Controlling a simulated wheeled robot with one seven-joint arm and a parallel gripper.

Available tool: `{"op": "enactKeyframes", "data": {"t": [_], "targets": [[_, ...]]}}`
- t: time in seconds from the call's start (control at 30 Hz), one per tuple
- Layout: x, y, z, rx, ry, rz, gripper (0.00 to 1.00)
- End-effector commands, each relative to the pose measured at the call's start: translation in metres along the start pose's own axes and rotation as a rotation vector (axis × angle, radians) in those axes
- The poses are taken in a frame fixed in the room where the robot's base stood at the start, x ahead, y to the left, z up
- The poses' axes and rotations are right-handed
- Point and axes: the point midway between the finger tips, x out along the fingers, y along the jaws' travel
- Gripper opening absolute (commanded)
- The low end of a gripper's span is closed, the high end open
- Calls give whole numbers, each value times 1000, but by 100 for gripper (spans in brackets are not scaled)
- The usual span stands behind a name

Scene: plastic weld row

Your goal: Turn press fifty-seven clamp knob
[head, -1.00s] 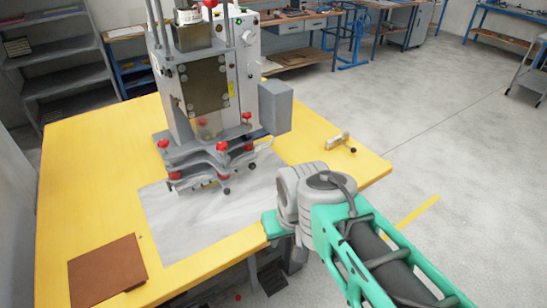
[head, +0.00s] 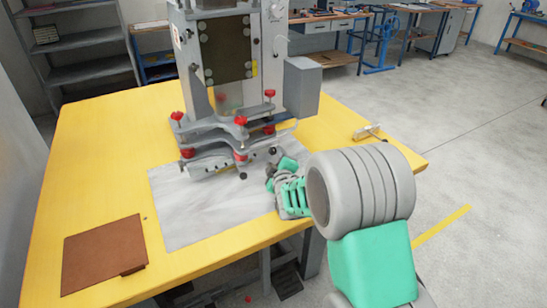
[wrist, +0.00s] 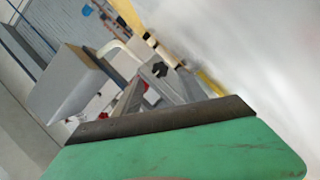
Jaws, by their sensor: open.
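The press (head: 222,70) is a tall grey machine at the back of the yellow table. Its clamp base carries several red knobs, one in the middle front (head: 240,121) and others at the left (head: 177,116) and right (head: 270,94). A small black knob (head: 243,176) shows low at the front. No number is legible. My gripper (head: 278,165) is open beside the right front of the clamp base, partly hidden by my arm; I see no contact with a knob. In the wrist view, a dark star-shaped knob (wrist: 160,69) lies beyond a green gripper part (wrist: 190,152).
A grey box (head: 302,86) juts from the press's right side. A grey sheet (head: 195,212) covers the table (head: 110,140) in front. A brown board (head: 104,254) lies front left. A small pale clamp (head: 367,132) lies at the right edge. The table's left side is clear.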

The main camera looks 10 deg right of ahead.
Motion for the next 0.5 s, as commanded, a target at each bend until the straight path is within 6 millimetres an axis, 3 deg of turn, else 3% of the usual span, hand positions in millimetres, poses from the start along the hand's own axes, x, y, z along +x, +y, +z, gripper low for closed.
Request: {"op": "enactKeyframes", "data": {"t": [0.2,0.5], "targets": [[36,-1,0,2,0,-2,49],[41,0,-1,2,0,-2,49]]}}
